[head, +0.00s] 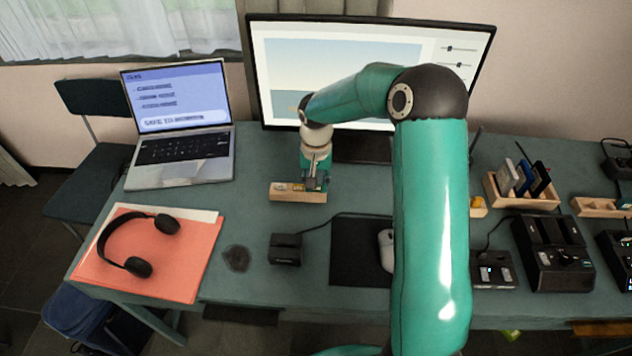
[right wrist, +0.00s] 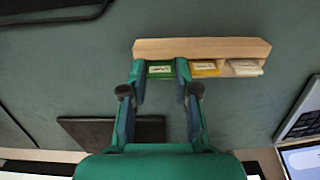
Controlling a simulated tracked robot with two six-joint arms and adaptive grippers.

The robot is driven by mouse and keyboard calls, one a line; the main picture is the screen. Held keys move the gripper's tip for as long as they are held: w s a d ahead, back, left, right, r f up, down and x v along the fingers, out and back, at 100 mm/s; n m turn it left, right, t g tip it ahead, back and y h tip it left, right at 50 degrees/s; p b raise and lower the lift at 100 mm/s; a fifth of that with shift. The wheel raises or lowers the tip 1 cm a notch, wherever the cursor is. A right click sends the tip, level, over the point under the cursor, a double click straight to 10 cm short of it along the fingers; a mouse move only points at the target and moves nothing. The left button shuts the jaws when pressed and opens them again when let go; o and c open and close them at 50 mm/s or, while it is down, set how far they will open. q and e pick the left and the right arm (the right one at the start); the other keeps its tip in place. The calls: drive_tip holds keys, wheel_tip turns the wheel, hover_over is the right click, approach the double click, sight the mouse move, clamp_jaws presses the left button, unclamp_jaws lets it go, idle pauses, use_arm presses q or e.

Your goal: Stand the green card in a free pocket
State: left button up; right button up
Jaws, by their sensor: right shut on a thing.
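My right gripper (head: 316,182) reaches down at the small wooden rack (head: 298,197) on the desk in front of the monitor. In the right wrist view its fingers (right wrist: 160,76) are shut on the sides of the green card (right wrist: 160,69). The card is at the left end of the rack (right wrist: 200,46) in that view. A yellow card (right wrist: 205,68) and a white card (right wrist: 242,68) stand in the rack beside it. I cannot tell whether the green card's lower edge is seated in a pocket. My left gripper is not in view.
A laptop (head: 183,150) and the monitor (head: 280,70) stand behind. A black device (head: 286,249), headphones (head: 130,265) on a folder and a mouse (head: 386,250) lie in front. Another card rack (head: 520,203) is at right. Bare desk surrounds the small rack.

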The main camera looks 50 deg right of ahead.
drive_tip(key=o, duration=0.8)
drive_tip(key=shift+f, duration=0.1)
wheel_tip(320, 180, up, 12)
drive_tip(key=shift+f, duration=0.1)
idle(0.5)
